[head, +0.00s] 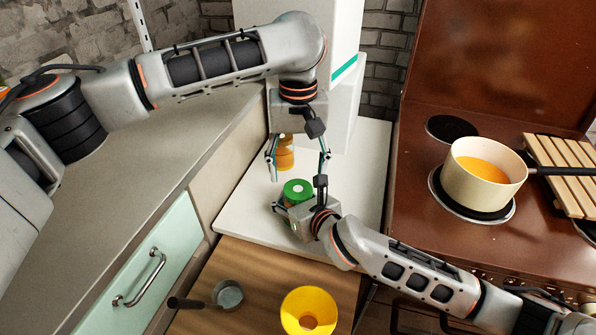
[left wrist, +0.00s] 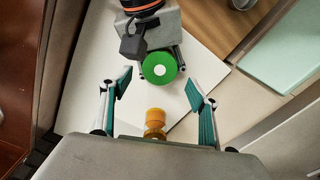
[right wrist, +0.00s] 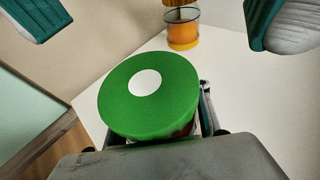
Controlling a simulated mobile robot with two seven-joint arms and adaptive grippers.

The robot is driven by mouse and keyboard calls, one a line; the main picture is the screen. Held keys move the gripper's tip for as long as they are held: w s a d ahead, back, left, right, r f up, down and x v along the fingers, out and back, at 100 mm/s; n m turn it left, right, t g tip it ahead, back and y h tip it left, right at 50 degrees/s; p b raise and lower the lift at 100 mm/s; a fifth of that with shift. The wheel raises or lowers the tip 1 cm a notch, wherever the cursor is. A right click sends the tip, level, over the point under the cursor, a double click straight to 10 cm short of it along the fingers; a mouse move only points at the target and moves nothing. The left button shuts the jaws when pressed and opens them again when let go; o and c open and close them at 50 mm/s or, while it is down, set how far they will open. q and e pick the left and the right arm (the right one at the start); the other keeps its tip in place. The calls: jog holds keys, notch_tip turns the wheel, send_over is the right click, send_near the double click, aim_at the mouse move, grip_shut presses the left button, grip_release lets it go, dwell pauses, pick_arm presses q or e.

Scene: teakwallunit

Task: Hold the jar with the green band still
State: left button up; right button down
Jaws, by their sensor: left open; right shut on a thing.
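The jar with the green lid (head: 298,188), marked by a white dot on top, stands on the white counter. Its lid fills the middle of the right wrist view (right wrist: 150,95). Any band on its side is mostly hidden. My right gripper (head: 294,208) is shut on the jar, low on its body; one finger shows beside it in the right wrist view. My left gripper (head: 299,170) is open and empty above the jar, fingers pointing down. In the left wrist view the green lid (left wrist: 159,67) lies just beyond and between its spread fingertips.
An amber jar (head: 284,155) stands behind the green-lidded jar. A wooden surface in front holds a small grey pan (head: 228,294) and a yellow funnel-like bowl (head: 308,312). A cream pot (head: 480,175) sits on the brown stove at right. A white box-like unit (head: 345,90) rises behind.

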jog(key=shift+r, duration=0.1)
pick_arm(q)
jog(key=o, duration=0.5)
jog(key=shift+o, duration=0.2)
notch_tip(320, 180, up, 12)
dwell(0.3)
pick_arm(e)
jog(key=c, duration=1)
grip_release()
